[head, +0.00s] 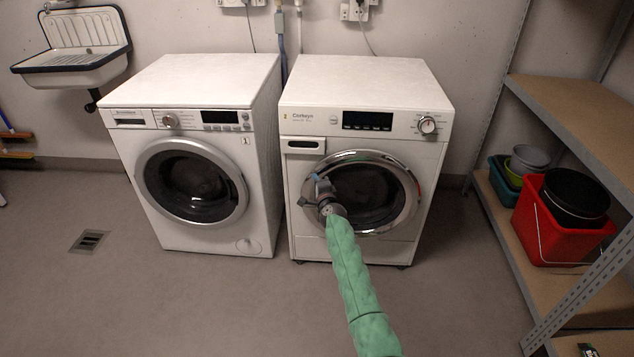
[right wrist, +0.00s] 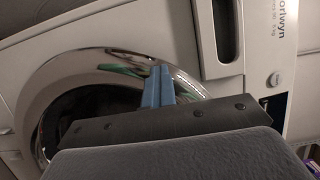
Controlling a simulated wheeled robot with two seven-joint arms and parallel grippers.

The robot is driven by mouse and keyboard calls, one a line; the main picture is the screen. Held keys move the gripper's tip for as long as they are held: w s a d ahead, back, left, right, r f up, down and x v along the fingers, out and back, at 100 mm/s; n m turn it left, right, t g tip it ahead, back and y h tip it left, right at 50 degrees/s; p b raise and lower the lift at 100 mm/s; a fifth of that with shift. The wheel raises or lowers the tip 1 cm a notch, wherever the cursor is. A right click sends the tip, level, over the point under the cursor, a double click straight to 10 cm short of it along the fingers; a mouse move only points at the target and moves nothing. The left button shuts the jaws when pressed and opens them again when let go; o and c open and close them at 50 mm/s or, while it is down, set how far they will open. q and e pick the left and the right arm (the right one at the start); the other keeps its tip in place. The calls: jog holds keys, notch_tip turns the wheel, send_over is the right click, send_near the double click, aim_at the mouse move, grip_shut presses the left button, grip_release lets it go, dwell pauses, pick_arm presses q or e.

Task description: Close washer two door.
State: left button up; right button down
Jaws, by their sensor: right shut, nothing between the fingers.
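Two white front-loading washers stand side by side; the right one (head: 300,225) has a round door with a chrome rim (head: 414,190) and dark glass (head: 370,195). This door lies flush or nearly flush with the front; a small gap cannot be ruled out. My right gripper (head: 314,178) is at the left part of the rim, its fingers together and empty. In the right wrist view, the blue fingertips (right wrist: 158,85) overlap the chrome rim (right wrist: 60,90); whether they touch cannot be told. My left gripper is not in view.
The left washer (head: 265,200) has its round door (head: 195,185) shut. A grey metal shelf (head: 570,110) with a red bucket (head: 535,225) stands at the right. A sink (head: 75,60) hangs at the left. The floor before the washers is clear apart from a drain (head: 88,241).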

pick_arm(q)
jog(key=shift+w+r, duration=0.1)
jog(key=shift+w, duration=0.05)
pick_arm(e)
jog(key=shift+w+d+r, duration=0.2)
jog(key=shift+w+r, duration=0.2)
jog(key=shift+r, duration=0.35)
jog(key=shift+s+f+p, duration=0.25)
jog(key=shift+s+p, duration=0.1)
jog(key=shift+p, duration=0.2)
pick_arm(q)
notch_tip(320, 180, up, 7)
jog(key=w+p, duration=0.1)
jog(key=p, duration=0.2)
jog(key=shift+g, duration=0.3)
pick_arm(e)
jog(key=f+v, duration=0.1)
jog(key=v, duration=0.6)
jog(key=shift+s, duration=0.45)
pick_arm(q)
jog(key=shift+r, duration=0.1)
pick_arm(e)
jog(key=shift+a, duration=0.15)
